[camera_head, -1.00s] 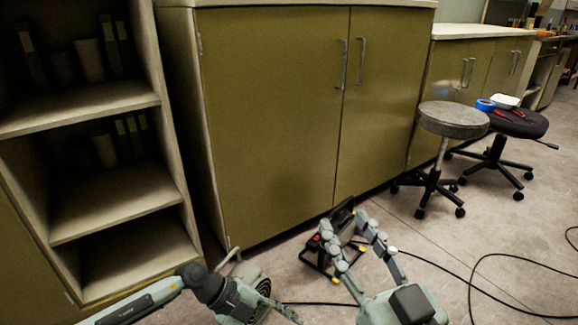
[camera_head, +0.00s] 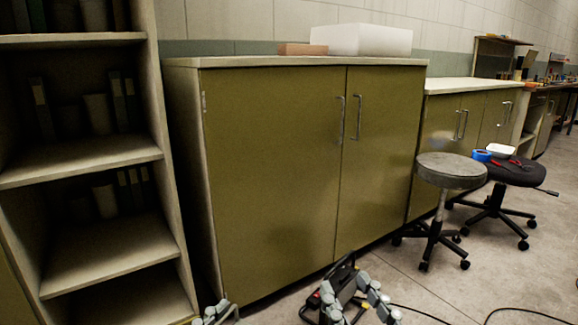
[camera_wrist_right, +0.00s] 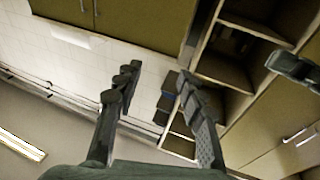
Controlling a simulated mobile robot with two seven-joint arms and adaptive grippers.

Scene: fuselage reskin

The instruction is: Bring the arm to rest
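My right gripper (camera_head: 345,285) shows at the bottom edge of the head view, its two grey segmented fingers pointing up and spread apart. In the right wrist view the same gripper (camera_wrist_right: 158,78) has a wide gap between its fingers, and nothing is held there. The rest of the right arm is below the head view.
A green cabinet (camera_head: 270,170) stands ahead, with open shelves (camera_head: 100,165) on the left. A black frame (camera_head: 343,272) stands on the floor behind the right gripper. A grey stool (camera_head: 450,170) and a black stool (camera_head: 515,174) stand right. Cables cross the floor.

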